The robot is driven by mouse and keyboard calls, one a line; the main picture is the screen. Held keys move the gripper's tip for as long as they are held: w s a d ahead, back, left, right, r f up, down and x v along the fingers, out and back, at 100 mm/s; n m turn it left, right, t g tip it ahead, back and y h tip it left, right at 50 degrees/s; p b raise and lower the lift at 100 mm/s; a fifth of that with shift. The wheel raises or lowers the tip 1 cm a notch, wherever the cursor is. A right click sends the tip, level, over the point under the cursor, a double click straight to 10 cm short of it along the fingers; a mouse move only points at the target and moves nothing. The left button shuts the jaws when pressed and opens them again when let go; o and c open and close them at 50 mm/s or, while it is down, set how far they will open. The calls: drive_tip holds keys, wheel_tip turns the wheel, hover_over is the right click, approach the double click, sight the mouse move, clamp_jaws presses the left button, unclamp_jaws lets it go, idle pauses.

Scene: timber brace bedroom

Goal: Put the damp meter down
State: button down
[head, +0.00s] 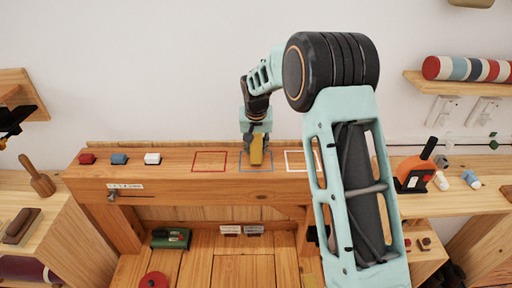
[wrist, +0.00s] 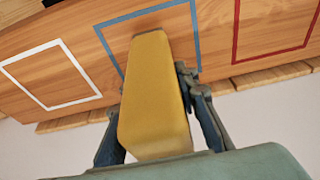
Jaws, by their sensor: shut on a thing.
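The damp meter, seen as a yellow block (head: 256,152), is held by my gripper (head: 256,136) over the timber beam (head: 135,187). In the wrist view the yellow block (wrist: 154,95) stands between my two fingers, and its far end lies over the area inside the blue outline (wrist: 111,56). The blue outline also shows in the head view (head: 242,170), partly hidden by the block. I cannot tell whether the block touches the wood. A red outline (head: 209,171) lies to the left and a white outline (head: 287,162) to the right; both look empty where visible.
An orange-and-black tool (head: 413,174) stands on the right bench. My arm hides part of the beam's right side. A wall shelf (head: 455,88) holds a striped roll.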

drive_tip(key=shift+f, duration=0.15)
drive_tip(key=c, duration=1.5)
unclamp_jaws()
drive_tip(key=shift+r, duration=0.55)
drive_tip(key=b+v, duration=0.1)
drive_tip(key=v, duration=1)
drive_tip(key=shift+s+r, duration=0.1)
drive_tip(key=shift+s, duration=0.05)
